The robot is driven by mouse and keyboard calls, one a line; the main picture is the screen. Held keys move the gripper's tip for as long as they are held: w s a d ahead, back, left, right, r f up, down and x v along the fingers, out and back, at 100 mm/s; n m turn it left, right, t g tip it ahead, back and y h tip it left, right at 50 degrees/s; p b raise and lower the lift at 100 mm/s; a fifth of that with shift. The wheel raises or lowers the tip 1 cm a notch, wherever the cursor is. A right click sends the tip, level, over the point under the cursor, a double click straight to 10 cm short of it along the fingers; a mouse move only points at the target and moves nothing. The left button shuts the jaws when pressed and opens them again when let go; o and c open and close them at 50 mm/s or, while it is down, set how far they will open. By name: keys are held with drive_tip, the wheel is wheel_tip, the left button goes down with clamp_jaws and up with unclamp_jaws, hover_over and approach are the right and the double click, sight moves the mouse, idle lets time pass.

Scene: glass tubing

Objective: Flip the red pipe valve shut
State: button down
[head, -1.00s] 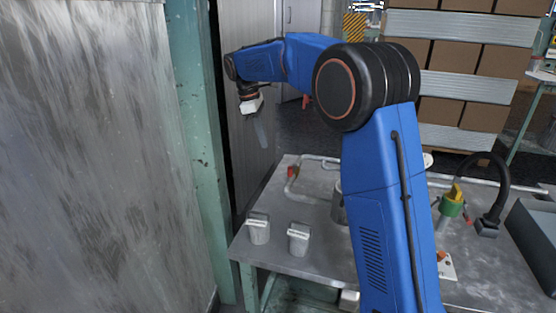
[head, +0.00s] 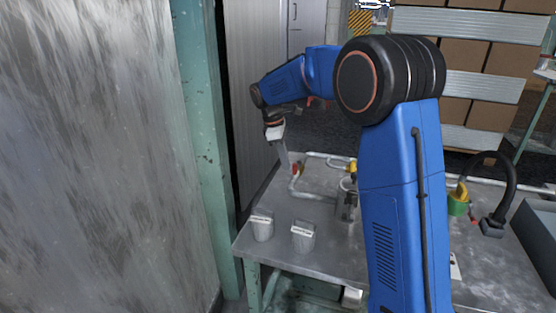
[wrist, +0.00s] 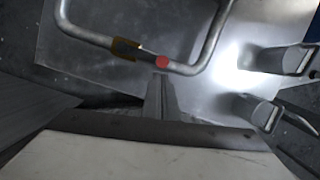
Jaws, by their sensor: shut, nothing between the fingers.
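The red pipe valve (head: 296,168) sits on the grey pipe (head: 313,195) at the left of the metal table. In the wrist view its red end (wrist: 162,62) shows on the pipe (wrist: 95,36), beside a dark section with a yellow-brown collar. My gripper (head: 285,166) is shut and empty, pointing down just left of the valve in the head view. In the wrist view the closed fingertips (wrist: 159,80) lie just below the red end. I cannot tell whether they touch it.
Two grey lidded containers (head: 262,228) (head: 303,237) stand near the table's front left edge. A clear jar (head: 347,203) stands beside my arm. A green and yellow fitting (head: 458,204) and a black hose (head: 510,175) are at the right. A teal post (head: 205,160) rises left of the table.

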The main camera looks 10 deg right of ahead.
drive_tip(key=shift+s+d+n, duration=0.35)
drive_tip(key=shift+d+n, duration=0.1)
drive_tip(key=shift+n, duration=0.05)
idle(0.4)
drive_tip(key=shift+s+d+n+t, duration=0.35)
drive_tip(key=shift+d+n+t, duration=0.05)
drive_tip(key=shift+n, duration=0.4)
drive_tip(key=d+n, duration=0.1)
drive_tip(key=s+n, duration=0.1)
drive_tip(key=shift+d+n+t, duration=0.3)
drive_tip(key=shift+d, duration=0.05)
drive_tip(key=w+d+n+t, duration=0.1)
drive_tip(key=d+n, duration=0.7)
drive_tip(key=shift+d+n+t+y, duration=0.35)
drive_tip(key=shift+n+t+y, duration=0.05)
drive_tip(key=shift+w+d, duration=0.1)
drive_tip(key=shift+w, duration=0.05)
